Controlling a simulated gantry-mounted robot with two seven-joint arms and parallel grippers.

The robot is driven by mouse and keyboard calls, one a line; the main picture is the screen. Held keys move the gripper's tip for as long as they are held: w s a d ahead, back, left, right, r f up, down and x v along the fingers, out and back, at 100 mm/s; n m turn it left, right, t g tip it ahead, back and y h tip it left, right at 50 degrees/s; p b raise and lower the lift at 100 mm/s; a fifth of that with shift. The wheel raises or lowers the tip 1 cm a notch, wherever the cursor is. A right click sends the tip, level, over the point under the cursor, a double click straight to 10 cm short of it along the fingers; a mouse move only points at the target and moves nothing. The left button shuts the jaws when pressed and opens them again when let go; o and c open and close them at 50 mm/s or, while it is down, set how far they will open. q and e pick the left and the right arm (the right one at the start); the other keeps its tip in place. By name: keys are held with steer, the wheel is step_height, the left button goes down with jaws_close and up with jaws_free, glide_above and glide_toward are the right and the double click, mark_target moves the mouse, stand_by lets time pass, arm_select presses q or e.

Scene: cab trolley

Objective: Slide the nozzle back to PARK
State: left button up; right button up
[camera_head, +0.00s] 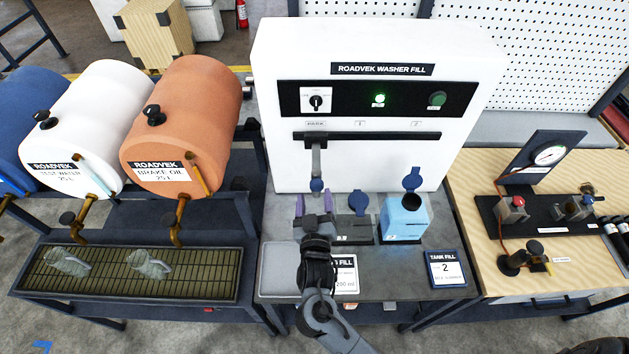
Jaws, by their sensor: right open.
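I cannot tell if a finger touches the nozzle. The nozzle's lower tip is hard to make out. My left gripper is out of view.
A dark tank (354,229) and a blue tank (404,224), both with raised blue caps, stand right of the gripper. A green lamp (379,99) glows on the panel beside a selector knob (316,101). Barrels (190,115) stand left; a gauge bench (470,175) stands right.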

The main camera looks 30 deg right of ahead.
steer(key=p+v, duration=0.1)
steer(key=v, duration=0.2)
steer(key=shift+s+a, duration=0.2)
steer(key=shift+s, duration=0.15)
steer(key=s+d+n+g+y+p, duration=0.1)
steer(key=s+d+n+y+p, duration=0.3)
steer(key=s, duration=0.3)
steer(key=s+a+g+y+p, duration=0.1)
steer(key=s+a+g+y, duration=0.1)
steer(key=s+g, duration=0.3)
steer(key=s+a+g+y+p, duration=0.1)
steer(key=s+g, duration=0.4)
steer(key=s, duration=0.5)
steer(key=a+y, duration=0.1)
steer(key=y, duration=0.1)
steer(key=shift+a+f+n+g+y+p, duration=0.3)
steer(key=shift+n+y, duration=0.1)
